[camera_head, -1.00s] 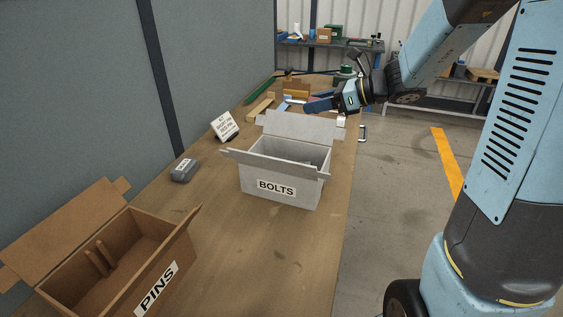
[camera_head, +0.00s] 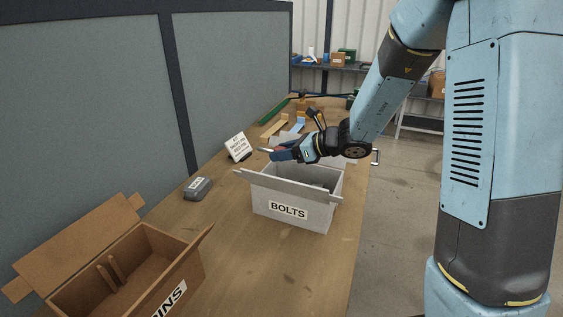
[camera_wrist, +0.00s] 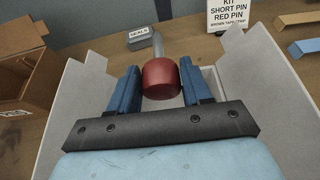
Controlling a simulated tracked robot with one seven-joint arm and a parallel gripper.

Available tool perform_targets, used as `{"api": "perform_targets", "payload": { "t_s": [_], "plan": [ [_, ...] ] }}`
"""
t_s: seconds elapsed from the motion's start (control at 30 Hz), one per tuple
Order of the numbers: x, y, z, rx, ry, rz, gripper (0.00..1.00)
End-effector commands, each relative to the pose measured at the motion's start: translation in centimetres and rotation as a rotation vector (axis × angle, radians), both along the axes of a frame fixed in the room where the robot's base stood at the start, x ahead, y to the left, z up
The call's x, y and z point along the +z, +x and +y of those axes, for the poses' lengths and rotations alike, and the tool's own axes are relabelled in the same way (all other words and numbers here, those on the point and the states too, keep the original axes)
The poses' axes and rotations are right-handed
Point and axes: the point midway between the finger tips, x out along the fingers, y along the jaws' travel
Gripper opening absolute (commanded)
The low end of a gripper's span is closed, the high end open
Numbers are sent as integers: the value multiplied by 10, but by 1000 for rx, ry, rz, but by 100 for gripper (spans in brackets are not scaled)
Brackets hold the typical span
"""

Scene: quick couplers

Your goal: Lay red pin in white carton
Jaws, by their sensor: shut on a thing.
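The red pin (camera_wrist: 161,80), with a red head and a grey metal shank, is between my gripper's blue fingers in the wrist view. My gripper (camera_head: 273,154) is shut on it; it also shows in the wrist view (camera_wrist: 160,68). The shank points away from the wrist. In the head view the pin is too small to make out clearly. The white carton (camera_head: 290,208), labelled BOLTS, stands open on the bench. My gripper is above its back left part, and the arm hides part of the back flap. The carton's floor is mostly hidden.
An open brown carton (camera_head: 179,289) labelled PINS stands at the front left with dividers inside. A small grey labelled box (camera_head: 198,189) and a white kit sign (camera_head: 238,147) stand left of the white carton. Wood pieces (camera_head: 273,127) lie behind. A grey partition (camera_head: 235,80) borders the left.

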Motion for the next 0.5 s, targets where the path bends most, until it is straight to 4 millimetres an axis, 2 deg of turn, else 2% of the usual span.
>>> {"api": "perform_targets", "payload": {
  "t_s": [0.2,0.5],
  "plan": [
    [-28,1,2,0,-1,4,15],
    [-32,1,2,0,0,0,15]
  ]
}}
